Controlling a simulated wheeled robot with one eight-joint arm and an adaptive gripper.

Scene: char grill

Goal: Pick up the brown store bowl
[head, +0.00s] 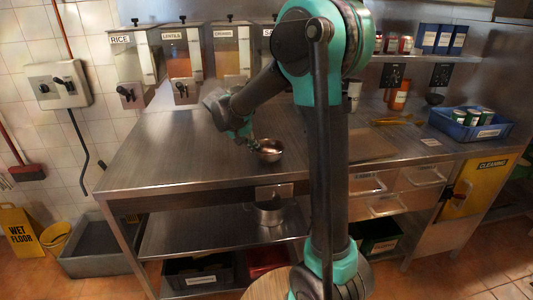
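A small round metal bowl with a brownish inside (270,154) stands upright on the steel worktop (180,145), just left of my arm in the head view. My gripper (254,144) reaches down from the upper left to the bowl's left rim. The fingertips are small and dark here. I cannot tell whether they touch the rim, or whether they are open or shut.
Labelled dispensers (181,60) line the back of the worktop. A pot (268,213) stands on the lower shelf. A blue crate with cans (471,125) is at the right. The worktop left of the bowl is clear. My arm hides part of the middle.

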